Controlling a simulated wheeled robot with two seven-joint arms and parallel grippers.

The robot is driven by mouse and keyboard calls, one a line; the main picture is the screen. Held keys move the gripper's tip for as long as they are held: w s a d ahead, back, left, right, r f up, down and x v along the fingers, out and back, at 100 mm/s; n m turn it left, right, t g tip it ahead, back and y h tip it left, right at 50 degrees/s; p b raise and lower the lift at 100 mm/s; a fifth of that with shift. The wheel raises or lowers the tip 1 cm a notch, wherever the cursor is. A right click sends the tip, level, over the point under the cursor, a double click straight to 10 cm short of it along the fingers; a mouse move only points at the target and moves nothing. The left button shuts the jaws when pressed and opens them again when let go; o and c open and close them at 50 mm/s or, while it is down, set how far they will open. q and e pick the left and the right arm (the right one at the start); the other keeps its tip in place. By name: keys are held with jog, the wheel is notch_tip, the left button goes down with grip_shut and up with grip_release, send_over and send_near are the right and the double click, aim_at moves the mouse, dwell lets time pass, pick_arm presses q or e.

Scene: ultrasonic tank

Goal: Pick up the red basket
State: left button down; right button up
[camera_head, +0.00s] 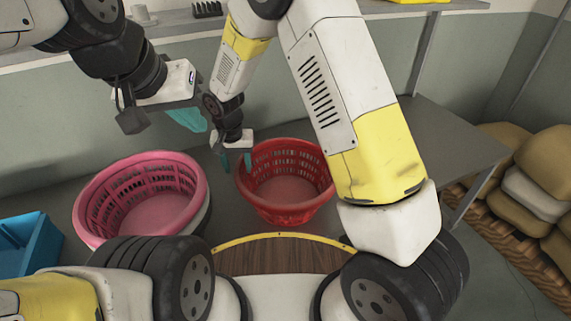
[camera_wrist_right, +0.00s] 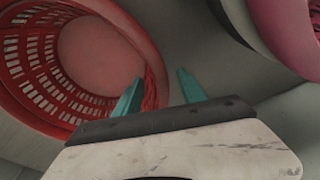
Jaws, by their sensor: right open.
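The red basket (camera_head: 287,212) stands upright on the grey table, right of the pink basket. It also fills the left of the right wrist view (camera_wrist_right: 75,119). It looks empty. My right gripper (camera_head: 236,160) is open at the basket's left rim and points down. In the right wrist view, its teal fingers (camera_wrist_right: 160,92) are apart, with a strip of red wall between them; one finger is on the basket's inner side and the other outside. My left gripper (camera_head: 187,118) hangs higher at the left, above the back of the table, with nothing visible in it; its finger gap is unclear.
A pink basket (camera_head: 188,214), with a pale one seemingly beneath it, stands to the left. A blue crate (camera_head: 38,243) is at the far left. Stacked tan sacks (camera_head: 548,155) lie on a pallet at the right. The table's right part (camera_head: 450,135) is clear.

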jog(key=shift+f, duration=0.25)
grip_shut()
dwell(1.3)
